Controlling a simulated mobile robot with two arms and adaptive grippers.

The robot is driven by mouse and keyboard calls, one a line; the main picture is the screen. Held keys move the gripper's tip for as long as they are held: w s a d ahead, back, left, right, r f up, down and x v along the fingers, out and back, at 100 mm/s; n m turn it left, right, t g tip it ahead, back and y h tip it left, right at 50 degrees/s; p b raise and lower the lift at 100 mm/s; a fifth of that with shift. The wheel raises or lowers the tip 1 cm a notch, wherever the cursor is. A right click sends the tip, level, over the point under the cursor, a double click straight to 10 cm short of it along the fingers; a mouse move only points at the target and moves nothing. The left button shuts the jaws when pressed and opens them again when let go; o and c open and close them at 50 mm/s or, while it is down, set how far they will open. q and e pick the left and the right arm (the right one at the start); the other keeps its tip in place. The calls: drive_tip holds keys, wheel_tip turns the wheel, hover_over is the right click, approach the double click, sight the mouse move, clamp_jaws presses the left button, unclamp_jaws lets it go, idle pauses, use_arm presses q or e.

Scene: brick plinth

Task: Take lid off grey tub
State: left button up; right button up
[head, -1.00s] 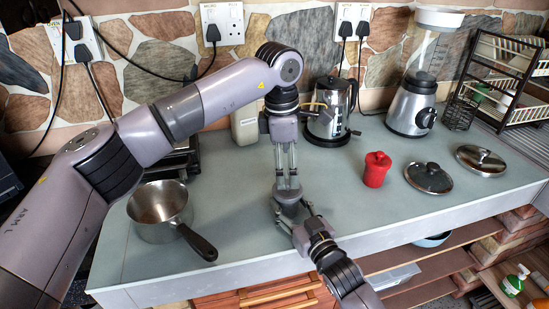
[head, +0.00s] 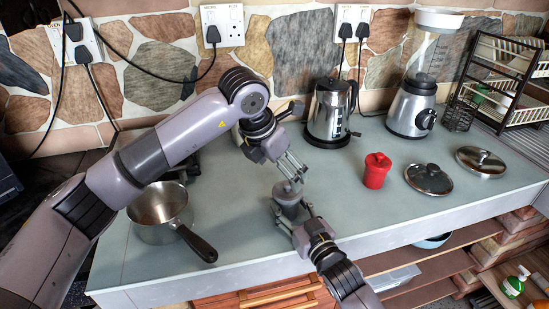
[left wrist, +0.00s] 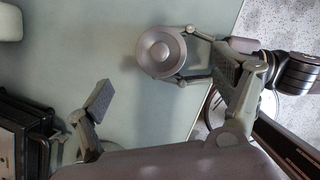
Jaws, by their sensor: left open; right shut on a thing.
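The grey tub (head: 289,211) stands near the front edge of the counter. Its round grey lid (left wrist: 158,52), with a raised middle, shows from above in the left wrist view and sits on the tub. My right gripper (head: 286,214) comes in from the front and is shut on the tub's sides; its fingers also show in the left wrist view (left wrist: 190,56). My left gripper (head: 296,175) is open, tilted, just above and behind the lid, with nothing between its fingers (left wrist: 165,92). The fingers partly cover the lid in the head view.
A saucepan (head: 158,208) stands at the left, its handle toward the front. A red pot (head: 376,171), two pan lids (head: 428,180) (head: 481,161), a kettle (head: 330,112) and a blender (head: 409,112) stand to the right. The counter between tub and red pot is clear.

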sight(286, 184)
use_arm(q)
drive_tip(key=x, duration=0.7)
drive_tip(key=shift+c, duration=0.2)
drive_tip(key=c, duration=1.3)
drive_tip(key=shift+c, duration=0.2)
drive_tip(key=shift+r, duration=0.2)
drive_tip(key=shift+r, duration=0.95)
drive_tip(key=shift+r, duration=2.05)
use_arm(e)
drive_tip(key=o, duration=1.8)
drive_tip(key=shift+c, duration=0.2)
